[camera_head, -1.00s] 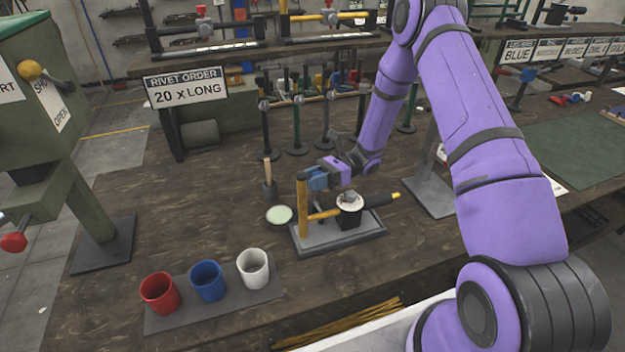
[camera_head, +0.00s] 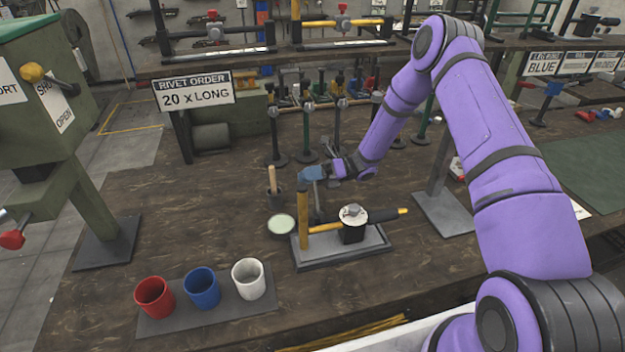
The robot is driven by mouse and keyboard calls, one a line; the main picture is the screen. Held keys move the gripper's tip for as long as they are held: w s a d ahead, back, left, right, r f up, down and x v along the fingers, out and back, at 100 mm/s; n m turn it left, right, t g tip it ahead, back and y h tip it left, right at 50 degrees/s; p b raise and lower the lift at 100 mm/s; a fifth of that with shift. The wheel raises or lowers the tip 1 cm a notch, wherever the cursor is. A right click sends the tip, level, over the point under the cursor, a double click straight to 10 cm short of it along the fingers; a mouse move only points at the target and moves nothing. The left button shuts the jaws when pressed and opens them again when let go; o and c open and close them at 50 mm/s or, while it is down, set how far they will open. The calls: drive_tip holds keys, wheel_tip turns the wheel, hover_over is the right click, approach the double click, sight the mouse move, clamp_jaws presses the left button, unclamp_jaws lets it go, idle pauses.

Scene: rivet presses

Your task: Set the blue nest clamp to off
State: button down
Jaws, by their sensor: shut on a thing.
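The riveting fixture stands on a grey base plate (camera_head: 342,251) in the middle of the bench. It has a yellow post (camera_head: 303,215), a yellow bar with a dark grip, and a black block with a round white top (camera_head: 353,213). The blue nest clamp (camera_head: 312,173) shows as a blue piece beside the top of the yellow post, with a thin grey upright part below it. My gripper (camera_head: 328,172) reaches in from the right and is shut on the blue piece. The fingertips are small and partly hidden by it.
Red (camera_head: 155,296), blue (camera_head: 202,287) and white (camera_head: 248,278) cups stand on a dark mat at front left. A small pale-green dish (camera_head: 281,225) and a wooden-handled tool (camera_head: 272,182) are left of the fixture. Several dark stands are behind. A green press (camera_head: 60,130) is at far left.

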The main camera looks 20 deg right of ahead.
drive_tip(key=shift+w+f+m+t, duration=0.15)
drive_tip(key=shift+w+f+m, duration=0.55)
drive_tip(key=shift+w+m, duration=0.3)
drive_tip(key=shift+w+f+m+t, duration=0.15)
drive_tip(key=shift+w+f+m, duration=0.55)
drive_tip(key=shift+w+m, duration=0.25)
drive_tip(key=shift+f, duration=0.1)
drive_tip(key=c, duration=0.8)
unclamp_jaws()
drive_tip(key=shift+d, duration=0.15)
drive_tip(key=d, duration=0.3)
drive_tip(key=d+f, duration=0.1)
drive_tip(key=d, duration=0.3)
drive_tip(key=w+d, duration=0.1)
drive_tip(key=d, duration=0.2)
drive_tip(key=shift+w+d+f, duration=0.1)
drive_tip(key=shift+d+f, duration=0.1)
drive_tip(key=shift+f, duration=0.15)
